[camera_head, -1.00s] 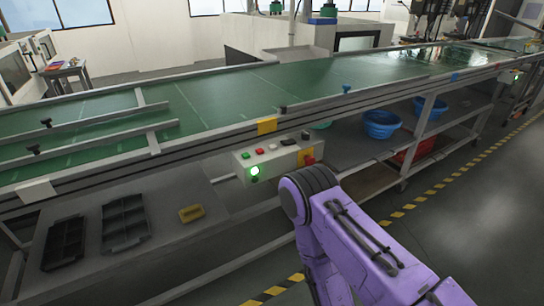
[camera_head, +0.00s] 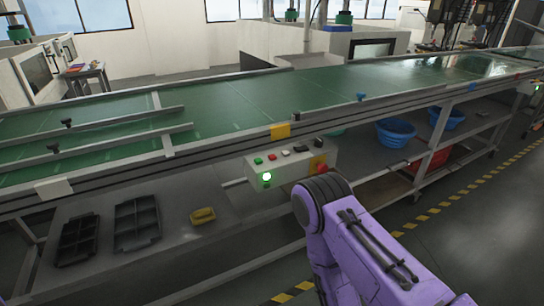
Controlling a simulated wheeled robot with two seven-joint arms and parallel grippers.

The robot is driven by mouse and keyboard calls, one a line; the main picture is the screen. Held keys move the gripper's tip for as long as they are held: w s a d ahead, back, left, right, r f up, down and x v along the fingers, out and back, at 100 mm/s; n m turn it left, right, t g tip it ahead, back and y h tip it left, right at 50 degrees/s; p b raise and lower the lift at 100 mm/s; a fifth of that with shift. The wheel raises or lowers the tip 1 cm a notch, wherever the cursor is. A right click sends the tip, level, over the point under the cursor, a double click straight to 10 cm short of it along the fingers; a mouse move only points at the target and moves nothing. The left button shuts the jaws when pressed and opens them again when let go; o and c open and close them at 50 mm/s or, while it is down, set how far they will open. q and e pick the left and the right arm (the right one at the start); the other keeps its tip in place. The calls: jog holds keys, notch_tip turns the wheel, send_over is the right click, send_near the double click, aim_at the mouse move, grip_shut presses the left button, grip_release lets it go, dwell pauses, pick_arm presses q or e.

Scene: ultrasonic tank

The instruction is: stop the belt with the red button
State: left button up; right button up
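The grey control box (camera_head: 300,172) is mounted on the near side of the conveyor frame. Its top carries a green button, a small red button (camera_head: 271,157), a white one and dark ones. A green lamp (camera_head: 266,177) glows on its front. A larger red knob on a yellow base (camera_head: 319,164) sits at its right end. The green belt (camera_head: 310,92) runs behind the box. My purple right arm comes in from the lower right, its dark rounded joint just below the box's right end. Neither gripper is in view.
A shelf below the belt holds black trays (camera_head: 137,222) and a yellow block (camera_head: 203,216) at left. Blue bowls (camera_head: 396,132) and a red crate (camera_head: 432,158) are at right. Another box with a green light (camera_head: 537,87) is at the far right edge. The floor at right is clear.

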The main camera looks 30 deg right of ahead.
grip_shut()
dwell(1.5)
